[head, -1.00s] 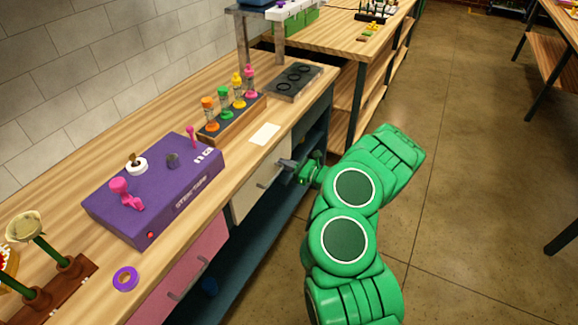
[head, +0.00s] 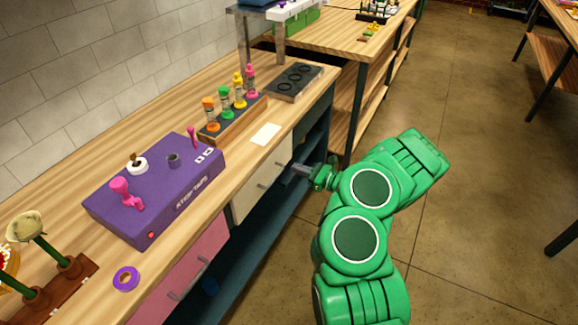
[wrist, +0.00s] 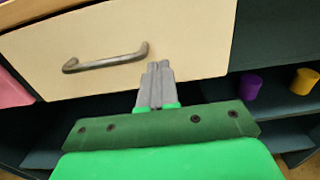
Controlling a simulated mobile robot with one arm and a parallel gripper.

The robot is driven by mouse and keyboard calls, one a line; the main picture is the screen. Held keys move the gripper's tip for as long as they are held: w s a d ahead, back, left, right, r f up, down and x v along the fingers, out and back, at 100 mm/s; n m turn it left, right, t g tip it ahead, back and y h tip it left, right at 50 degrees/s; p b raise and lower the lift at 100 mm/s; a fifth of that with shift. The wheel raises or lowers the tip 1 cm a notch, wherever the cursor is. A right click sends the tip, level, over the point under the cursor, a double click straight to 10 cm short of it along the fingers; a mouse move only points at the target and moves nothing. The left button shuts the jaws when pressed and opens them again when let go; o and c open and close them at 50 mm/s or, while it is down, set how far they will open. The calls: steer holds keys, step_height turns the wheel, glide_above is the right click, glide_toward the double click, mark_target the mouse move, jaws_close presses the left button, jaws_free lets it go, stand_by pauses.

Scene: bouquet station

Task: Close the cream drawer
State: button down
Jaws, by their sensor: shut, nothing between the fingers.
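The cream drawer (head: 248,197) sits under the near counter, right of the pink drawer, and its front looks flush or nearly flush with the counter edge. In the wrist view its cream front (wrist: 200,32) fills the upper middle, with a grey bar handle (wrist: 106,58) left of my fingers. My gripper (head: 290,169) is shut and empty. Its fingertips (wrist: 158,67) overlap the lower right part of the drawer front in the wrist view. I cannot tell whether they touch it.
The pink drawer (head: 185,270) is to the left. Purple (wrist: 250,86) and yellow (wrist: 304,81) cylinders stand on the open shelf at right. A purple machine (head: 160,190) and a rack of coloured bottles (head: 232,118) stand on the counter.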

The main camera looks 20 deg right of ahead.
steer(key=v, duration=0.8)
steer(key=shift+d, duration=0.15)
steer(key=shift+s+r, duration=0.1)
